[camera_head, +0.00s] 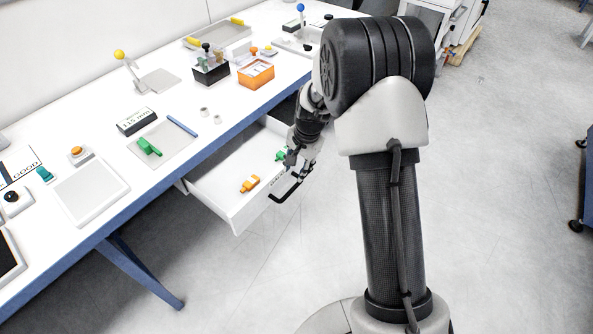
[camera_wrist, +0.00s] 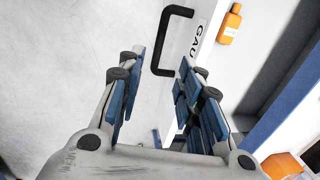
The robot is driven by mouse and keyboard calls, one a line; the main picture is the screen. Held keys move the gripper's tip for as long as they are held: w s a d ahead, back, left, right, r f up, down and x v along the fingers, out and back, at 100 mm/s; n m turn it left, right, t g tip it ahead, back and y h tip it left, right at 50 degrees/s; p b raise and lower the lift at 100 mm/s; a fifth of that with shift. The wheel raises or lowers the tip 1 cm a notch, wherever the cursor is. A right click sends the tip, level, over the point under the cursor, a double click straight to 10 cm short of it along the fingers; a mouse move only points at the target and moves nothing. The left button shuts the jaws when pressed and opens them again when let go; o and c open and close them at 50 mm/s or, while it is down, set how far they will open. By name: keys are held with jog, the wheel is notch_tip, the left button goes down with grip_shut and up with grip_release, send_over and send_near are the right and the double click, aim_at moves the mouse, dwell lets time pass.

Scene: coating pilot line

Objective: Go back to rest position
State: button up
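My gripper (camera_head: 297,168) is above the front right part of an open white drawer (camera_head: 215,198), beside the black drawer handle (camera_head: 284,194). In the wrist view my gripper (camera_wrist: 163,60) has its two blue-padded fingers apart with nothing held between them. The black handle (camera_wrist: 168,18) shows ahead of the fingertips, partly across the gap between them. I cannot tell how far it is from them. My arm reaches over the drawer from the right and hides part of its far end.
An orange piece (camera_head: 250,183) and a partly hidden green piece (camera_head: 280,156) lie in the drawer. The white bench (camera_head: 95,110) above holds a green tool (camera_head: 149,146), an orange bin (camera_head: 256,75) and a black rack (camera_head: 211,72). The floor (camera_head: 510,200) on the right is mostly clear.

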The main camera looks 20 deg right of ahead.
dwell(0.4)
jog(key=s+a+r+n+t, duration=0.1)
jog(key=s+r+n, duration=0.2)
jog(key=s+r, duration=0.45)
jog(key=s+a+r+n, duration=0.15)
jog(key=s+r, duration=0.25)
jog(key=r, duration=0.7)
jog(key=s+r+n+t, duration=0.1)
jog(key=s+r+n, duration=0.2)
jog(key=s, duration=0.7)
jog(key=s+r+n+h, duration=0.1)
jog(key=s+r+n, duration=0.2)
jog(key=s, duration=0.7)
jog(key=shift+s+a+t, duration=0.2)
jog(key=shift+s+t, duration=0.1)
jog(key=shift+t, duration=0.1)
